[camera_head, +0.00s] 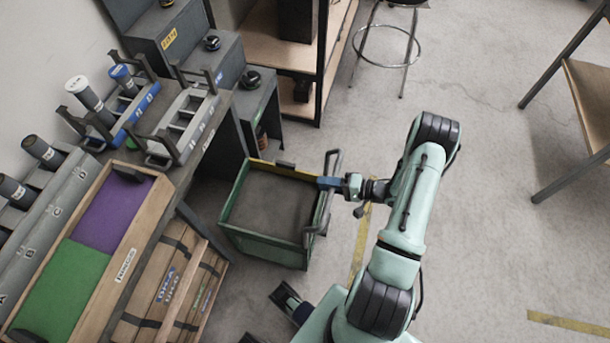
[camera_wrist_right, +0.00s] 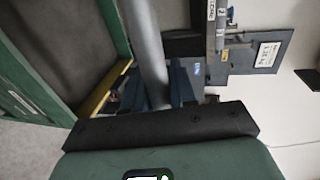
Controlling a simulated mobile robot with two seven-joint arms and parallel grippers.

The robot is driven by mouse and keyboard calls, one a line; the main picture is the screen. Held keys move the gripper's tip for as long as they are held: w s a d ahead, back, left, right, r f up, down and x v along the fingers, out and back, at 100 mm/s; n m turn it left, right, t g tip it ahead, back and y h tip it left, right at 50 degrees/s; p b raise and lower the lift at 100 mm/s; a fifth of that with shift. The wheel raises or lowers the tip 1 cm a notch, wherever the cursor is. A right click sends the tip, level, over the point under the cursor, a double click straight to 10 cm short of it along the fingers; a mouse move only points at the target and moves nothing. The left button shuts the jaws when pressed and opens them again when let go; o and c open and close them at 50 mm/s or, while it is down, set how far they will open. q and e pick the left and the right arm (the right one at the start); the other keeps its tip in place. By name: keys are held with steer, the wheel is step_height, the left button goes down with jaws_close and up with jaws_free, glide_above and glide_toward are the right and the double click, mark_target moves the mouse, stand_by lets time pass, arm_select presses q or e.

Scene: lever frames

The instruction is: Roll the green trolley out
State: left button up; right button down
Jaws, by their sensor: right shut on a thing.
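The green trolley (camera_head: 262,248) is an open box with green walls and a dark inside, on the floor in the middle of the head view. A grey bar handle (camera_head: 321,219) runs along its right side. My right gripper (camera_head: 328,183), with blue fingers, is shut on this handle, near the upper half of the bar. In the right wrist view the handle (camera_wrist_right: 146,42) passes down between the fingers, and a green trolley wall (camera_wrist_right: 28,98) shows at the left. The fingertips are partly hidden there.
A workbench with a wooden tray (camera_head: 122,262) and grey racks (camera_head: 186,122) stands to the left, close beside the trolley. Dark cabinets and a shelf (camera_head: 333,45) stand behind. A stool (camera_head: 387,58) is at the back. The floor (camera_head: 480,220) to the right is mostly clear.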

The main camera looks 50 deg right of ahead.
steer(key=shift+f+v, duration=0.15)
steer(key=shift+v, duration=0.6)
steer(key=shift+f+v, duration=0.15)
steer(key=shift+v, duration=0.6)
steer(key=c, duration=1)
jaws_free()
steer(key=v, duration=1.3)
steer(key=shift+s+d+r, duration=0.1)
steer(key=shift+s, duration=0.1)
